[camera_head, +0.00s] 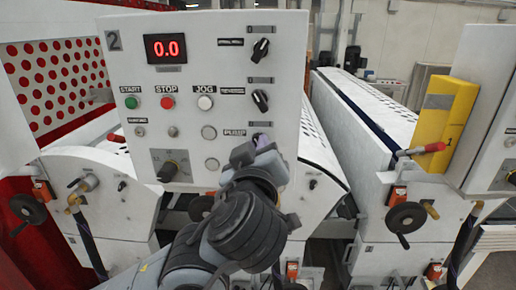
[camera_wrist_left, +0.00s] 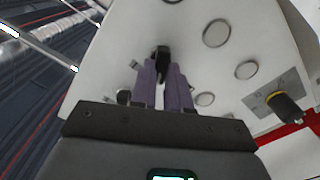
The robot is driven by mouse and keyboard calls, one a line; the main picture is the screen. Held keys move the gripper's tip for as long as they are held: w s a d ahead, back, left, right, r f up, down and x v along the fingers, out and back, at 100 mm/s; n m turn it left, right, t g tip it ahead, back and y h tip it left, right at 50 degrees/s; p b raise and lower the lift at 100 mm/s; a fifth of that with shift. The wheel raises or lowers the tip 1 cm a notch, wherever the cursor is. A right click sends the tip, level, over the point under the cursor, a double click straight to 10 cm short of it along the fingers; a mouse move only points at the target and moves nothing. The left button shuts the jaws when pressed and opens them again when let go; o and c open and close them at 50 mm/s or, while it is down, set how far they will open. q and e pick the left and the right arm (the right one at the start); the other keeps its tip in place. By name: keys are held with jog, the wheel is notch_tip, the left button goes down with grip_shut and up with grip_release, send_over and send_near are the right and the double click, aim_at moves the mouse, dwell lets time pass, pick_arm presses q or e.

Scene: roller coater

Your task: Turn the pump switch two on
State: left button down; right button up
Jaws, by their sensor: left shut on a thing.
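The white control panel (camera_head: 215,60) marked 2 stands in the middle of the head view. Its PUMP label (camera_head: 235,132) is at the lower right. My left gripper (camera_head: 262,138) is at the panel just right of that label and covers the pump switch there. In the left wrist view, the purple fingers (camera_wrist_left: 163,75) are closed around the black knob of the pump switch (camera_wrist_left: 161,55). The knob's pointer direction is mostly hidden by the fingers. My right gripper is out of view.
Two black rotary knobs (camera_head: 261,49) (camera_head: 260,101) sit above on the panel. START (camera_head: 131,102), STOP (camera_head: 167,102) and JOG (camera_head: 205,102) buttons are to the left. A dial (camera_head: 167,171) is at the lower left. A yellow block (camera_head: 445,120) and red-handled lever (camera_head: 428,148) stand at right.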

pick_arm(q)
jog(key=m+b, duration=0.8)
jog(key=m, duration=0.4)
jog(key=shift+d+b, duration=0.2)
jog(key=shift+b, duration=0.2)
dwell(0.6)
jog(key=c, duration=1.1)
grip_release()
jog(key=shift+s, duration=0.1)
